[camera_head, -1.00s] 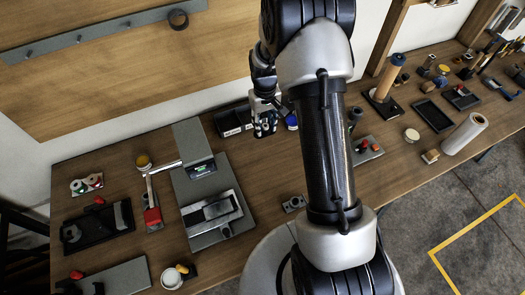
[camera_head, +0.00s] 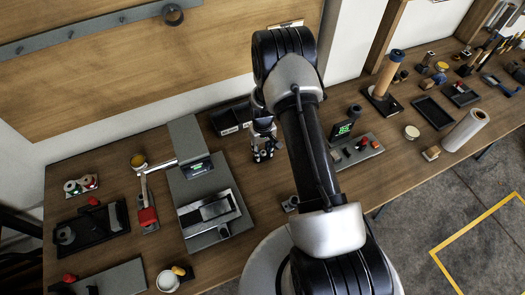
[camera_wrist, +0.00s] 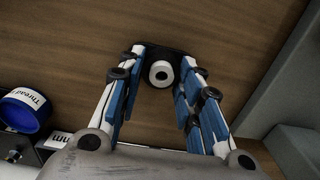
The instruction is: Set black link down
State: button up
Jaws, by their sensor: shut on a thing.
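In the wrist view, my gripper (camera_wrist: 162,62) has its blue-padded fingers on both sides of a small black link (camera_wrist: 148,57) near the fingertips. A white round piece with a dark centre shows at the middle of the link. The wooden bench top lies beyond it; whether the link touches the wood I cannot tell. In the head view, my gripper (camera_head: 263,153) points down over the bench, right of the grey fixture (camera_head: 237,228). The link is too small and dark to make out there.
A black labelled bin (camera_head: 232,120) stands at the back beside my gripper. In the wrist view, a blue-capped thread container (camera_wrist: 22,112) is at the left and a grey block (camera_wrist: 285,95) at the right. A green-lit display (camera_head: 343,130) stands right of my arm. Bare wood lies in front.

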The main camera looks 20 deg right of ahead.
jog(key=shift+f, duration=0.15)
jog(key=o, duration=1.2)
jog(key=shift+c, duration=0.2)
